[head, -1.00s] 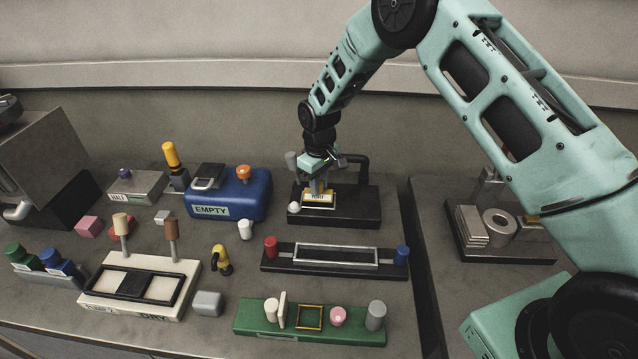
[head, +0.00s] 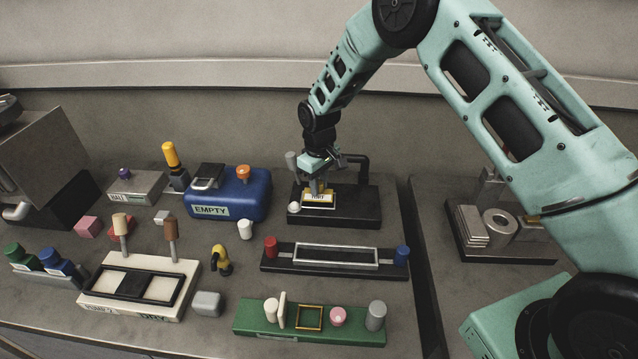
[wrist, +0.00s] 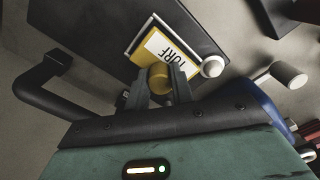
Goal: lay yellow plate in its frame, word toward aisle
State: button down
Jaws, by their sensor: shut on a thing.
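The yellow plate (head: 312,206) has a white label with a dark word that seems to read TURF. It lies at the black base (head: 345,217) at the back of the bench. In the wrist view the plate (wrist: 187,66) shows a round yellow knob, and a thin pale frame edge (wrist: 137,37) runs along its side. My gripper (wrist: 160,88) is shut on that knob, above the plate. In the head view my gripper (head: 316,186) points down over the plate. I cannot tell whether the plate lies fully flat inside the pale frame.
A white ball (head: 294,208) sits beside the plate's left corner. A black bent handle (head: 362,168) rises behind to the right. A blue EMPTY case (head: 254,205) stands left. In front are a silver-framed fixture (head: 335,264) and a green fixture (head: 260,327) with a gold frame.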

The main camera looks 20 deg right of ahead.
jog(key=shift+f+b, duration=0.6)
jog(key=shift+f, duration=0.3)
jog(key=c, duration=1.1)
grip_release()
jog(key=shift+r, duration=0.1)
jog(key=shift+r, duration=0.1)
notch_tip(320, 180, up, 17)
jog(key=b, duration=0.3)
jog(key=shift+r+b, duration=0.1)
jog(key=shift+b, duration=0.25)
jog(key=s+a+r+n+y, duration=0.15)
jog(key=s+a, duration=0.35)
jog(key=s, duration=0.9)
jog(key=s+a+r+h, duration=0.15)
jog(key=s+a, duration=0.25)
jog(key=s, duration=1.1)
jog(key=shift+y, duration=0.3)
jog(key=s+d, duration=0.1)
jog(key=s, duration=0.2)
jog(key=s+f, duration=0.1)
jog(key=s, duration=0.2)
jog(key=s+d+f, duration=0.1)
jog(key=s, duration=0.3)
jog(key=shift+d, duration=0.35)
